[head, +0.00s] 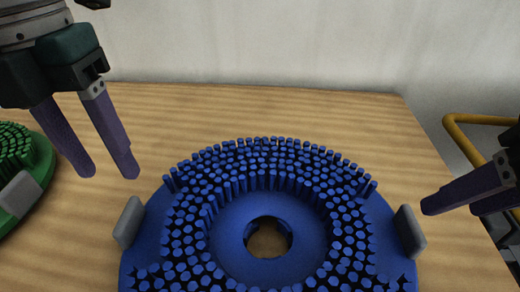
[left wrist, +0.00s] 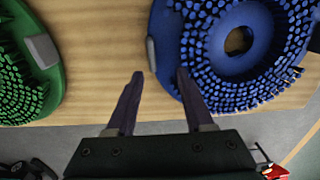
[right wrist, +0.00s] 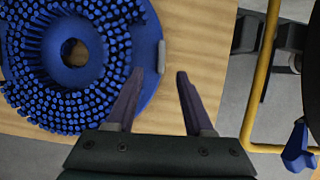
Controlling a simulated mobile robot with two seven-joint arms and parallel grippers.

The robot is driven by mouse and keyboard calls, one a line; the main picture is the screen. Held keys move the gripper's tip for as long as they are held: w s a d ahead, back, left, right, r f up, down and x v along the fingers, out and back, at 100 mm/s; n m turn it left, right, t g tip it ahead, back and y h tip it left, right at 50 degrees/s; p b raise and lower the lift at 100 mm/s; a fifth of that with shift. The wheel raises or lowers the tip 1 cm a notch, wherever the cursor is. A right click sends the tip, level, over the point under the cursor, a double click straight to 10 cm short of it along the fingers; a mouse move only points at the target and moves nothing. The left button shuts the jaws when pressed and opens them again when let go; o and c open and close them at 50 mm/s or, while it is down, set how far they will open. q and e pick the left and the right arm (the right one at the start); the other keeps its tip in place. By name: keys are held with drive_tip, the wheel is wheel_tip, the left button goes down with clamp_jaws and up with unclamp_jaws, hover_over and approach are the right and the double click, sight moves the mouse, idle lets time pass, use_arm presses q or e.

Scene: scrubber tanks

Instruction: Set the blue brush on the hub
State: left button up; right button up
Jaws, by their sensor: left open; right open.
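The blue brush (head: 230,228) lies on the wooden table with its bristles up and a round hole in its middle. It has a grey grip block on its left side (head: 129,222) and one on its right side (head: 410,231). My left gripper (head: 108,176) is open and empty, above and left of the brush. In the left wrist view its fingers (left wrist: 157,75) point toward the left grip block. My right gripper (head: 432,208) is open, just right of the right block. In the right wrist view its fingers (right wrist: 160,73) are near that block, which sits between them. The hub is not recognisable in these views.
A green brush (head: 30,170) with a grey block lies at the left on the wooden table (head: 330,112). A pale wall stands behind. A yellow rail (right wrist: 262,85) and dark machine parts are right of the table.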

sight(125, 213)
use_arm(q)
drive_tip(key=shift+w+a+f+y, duration=0.2)
drive_tip(key=shift+w+a+y, duration=0.1)
drive_tip(key=shift+a, duration=0.35)
drive_tip(key=shift+s, duration=0.3)
drive_tip(key=shift+d, duration=0.1)
use_arm(e)
drive_tip(key=shift+d+f, duration=0.15)
drive_tip(key=shift+f, duration=0.15)
use_arm(q)
wheel_tip(125, 213, down, 10)
drive_tip(key=shift+r, duration=0.1)
use_arm(e)
drive_tip(key=x, duration=0.9)
drive_tip(key=shift+w+f, duration=0.15)
drive_tip(key=shift+f, duration=0.2)
use_arm(q)
clamp_jaws()
use_arm(e)
clamp_jaws()
use_arm(q)
drive_tip(key=shift+w, duration=0.1)
use_arm(e)
drive_tip(key=shift+r, duration=0.1)
